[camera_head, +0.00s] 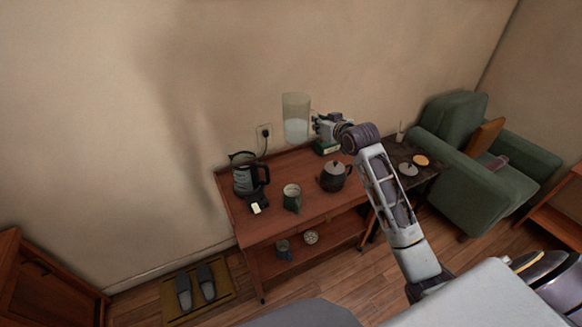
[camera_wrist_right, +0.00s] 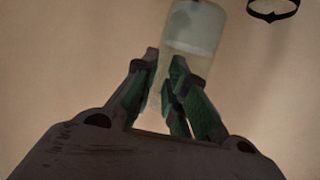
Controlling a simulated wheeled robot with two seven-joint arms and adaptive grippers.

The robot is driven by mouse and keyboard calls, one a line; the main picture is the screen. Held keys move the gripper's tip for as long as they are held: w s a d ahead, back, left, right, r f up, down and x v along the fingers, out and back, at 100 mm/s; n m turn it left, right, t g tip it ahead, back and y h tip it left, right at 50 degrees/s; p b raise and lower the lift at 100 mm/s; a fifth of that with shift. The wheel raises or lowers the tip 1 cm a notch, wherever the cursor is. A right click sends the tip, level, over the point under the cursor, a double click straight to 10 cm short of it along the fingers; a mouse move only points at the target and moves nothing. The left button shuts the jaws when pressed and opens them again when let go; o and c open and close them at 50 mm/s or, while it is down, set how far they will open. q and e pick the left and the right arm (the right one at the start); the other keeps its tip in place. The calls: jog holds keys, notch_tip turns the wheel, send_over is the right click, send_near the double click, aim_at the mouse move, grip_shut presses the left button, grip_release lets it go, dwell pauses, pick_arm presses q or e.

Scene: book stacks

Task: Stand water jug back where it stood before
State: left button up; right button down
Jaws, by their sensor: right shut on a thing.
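The water jug (camera_head: 295,120) is a tall clear cylinder with whitish water in its lower part. It stands out against the wall at the back of the wooden table (camera_head: 262,224). My right gripper (camera_head: 315,125) reaches in from the right and is shut on the jug's right side. In the right wrist view the jug (camera_wrist_right: 196,30) shows between the two green-padded fingers (camera_wrist_right: 163,85). The jug looks about upright; whether its base touches the table I cannot tell for sure. My left gripper is not in view.
On the table are a kettle (camera_head: 245,175) at the left, a green mug (camera_head: 292,197), a dark teapot (camera_head: 335,176) and a small green box (camera_head: 326,147) beneath my gripper. A green armchair (camera_head: 460,180) stands at the right. Slippers (camera_head: 196,287) lie on a floor mat.

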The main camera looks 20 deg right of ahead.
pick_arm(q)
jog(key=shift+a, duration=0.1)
pick_arm(e)
jog(key=d+f, duration=0.4)
jog(key=f, duration=0.4)
jog(key=shift+w+f, duration=0.25)
